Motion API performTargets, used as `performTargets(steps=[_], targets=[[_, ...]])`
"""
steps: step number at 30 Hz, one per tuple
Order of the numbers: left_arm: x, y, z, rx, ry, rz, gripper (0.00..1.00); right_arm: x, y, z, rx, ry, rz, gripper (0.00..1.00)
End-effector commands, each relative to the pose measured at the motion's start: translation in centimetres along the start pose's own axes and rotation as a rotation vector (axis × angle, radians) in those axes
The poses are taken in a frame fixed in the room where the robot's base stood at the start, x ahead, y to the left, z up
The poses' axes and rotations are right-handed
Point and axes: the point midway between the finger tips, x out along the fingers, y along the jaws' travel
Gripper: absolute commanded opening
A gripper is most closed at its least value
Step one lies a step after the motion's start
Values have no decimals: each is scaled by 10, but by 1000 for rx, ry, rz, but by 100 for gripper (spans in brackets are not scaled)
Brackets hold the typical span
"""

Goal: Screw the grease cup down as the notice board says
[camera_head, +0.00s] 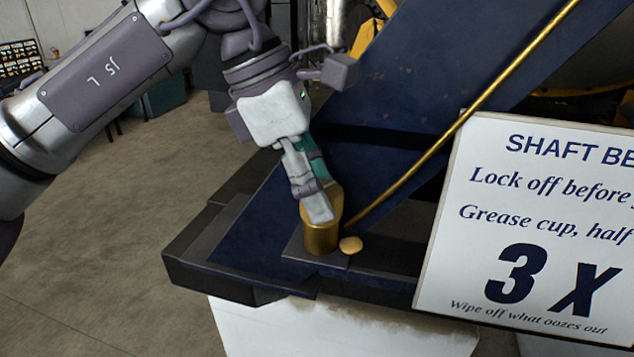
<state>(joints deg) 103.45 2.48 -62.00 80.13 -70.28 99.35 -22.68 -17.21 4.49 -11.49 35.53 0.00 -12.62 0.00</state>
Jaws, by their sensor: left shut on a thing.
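The brass grease cup (321,239) stands upright on a small dark plate on the blue bearing frame. My left gripper (320,204) comes down from above and is shut on the cup; its fingers cover part of the cup's top and side. The notice board (540,225) is at the right, cut off by the picture's edge. It reads "SHAFT BE…", "Lock off before…", "Grease cup, half…", "3 X" and "Wipe off what oozes out". A small tan blob (350,245) lies beside the cup's base. My right gripper is not in view.
A brass pipe (450,130) slopes from beside the cup up to the right. The blue sloping beam (430,75) rises close behind my gripper. The dark ledge (200,250) ends at the left. Open floor (110,240) lies left of it.

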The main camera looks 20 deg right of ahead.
Motion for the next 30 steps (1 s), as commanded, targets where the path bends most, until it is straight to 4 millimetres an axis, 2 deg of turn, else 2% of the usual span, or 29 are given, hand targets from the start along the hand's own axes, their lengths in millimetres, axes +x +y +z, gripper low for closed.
performTargets(steps=[3,4,6,20,23,30], targets=[[-1,0,0,-1,-2,4,16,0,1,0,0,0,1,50],[-1,0,0,-1,-2,4,52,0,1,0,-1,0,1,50],[-1,0,0,-1,-2,3,61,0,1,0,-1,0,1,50],[1,0,-1,-35,0,17,61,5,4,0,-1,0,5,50],[3,0,-1,-105,1,48,61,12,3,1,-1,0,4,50],[4,-2,-1,-396,1,172,61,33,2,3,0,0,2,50]])
